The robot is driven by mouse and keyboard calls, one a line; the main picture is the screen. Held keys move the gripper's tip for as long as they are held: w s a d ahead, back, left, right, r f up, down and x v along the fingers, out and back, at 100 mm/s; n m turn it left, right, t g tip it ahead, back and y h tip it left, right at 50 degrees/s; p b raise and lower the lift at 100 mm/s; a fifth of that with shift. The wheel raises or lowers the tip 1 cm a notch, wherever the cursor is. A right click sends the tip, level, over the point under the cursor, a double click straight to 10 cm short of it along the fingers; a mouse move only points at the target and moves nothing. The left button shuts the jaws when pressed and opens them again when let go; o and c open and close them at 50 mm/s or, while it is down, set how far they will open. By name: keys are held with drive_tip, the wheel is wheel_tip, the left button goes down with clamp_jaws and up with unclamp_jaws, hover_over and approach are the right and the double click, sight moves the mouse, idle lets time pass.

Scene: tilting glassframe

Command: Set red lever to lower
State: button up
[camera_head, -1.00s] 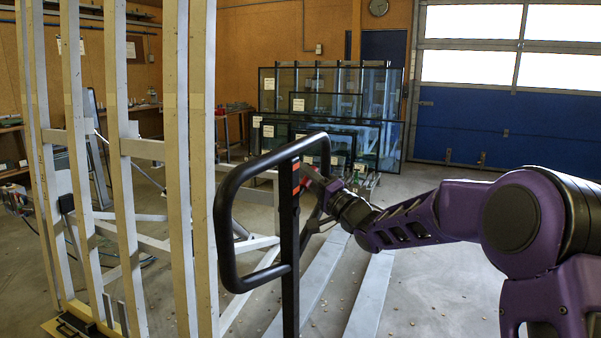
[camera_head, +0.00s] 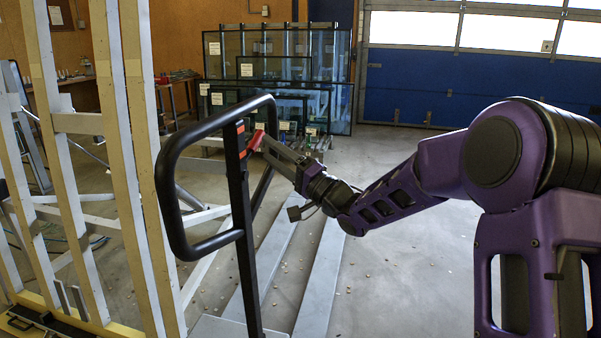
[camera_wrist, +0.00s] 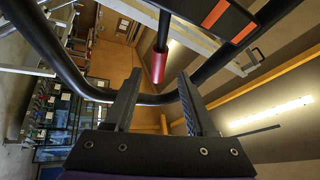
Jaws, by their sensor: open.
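The red lever (camera_wrist: 159,65) is a black rod with a red grip on the black post of the handle frame. In the head view the red grip (camera_head: 256,140) is a small patch just right of the post (camera_head: 240,210). My gripper (camera_wrist: 158,82) is open, and its fingers point at the lever. In the head view my gripper (camera_head: 270,147) is beside the post at lever height. I cannot tell whether a finger touches the lever.
A black tubular handle (camera_head: 170,190) loops around the post, close to my gripper; it also crosses behind my fingers in the wrist view (camera_wrist: 75,75). Upright rack beams (camera_head: 110,120) stand at left. Glass panes (camera_head: 270,75) stand at the back. Floor at right is clear.

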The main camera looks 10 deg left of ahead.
drive_tip(key=v, duration=0.9)
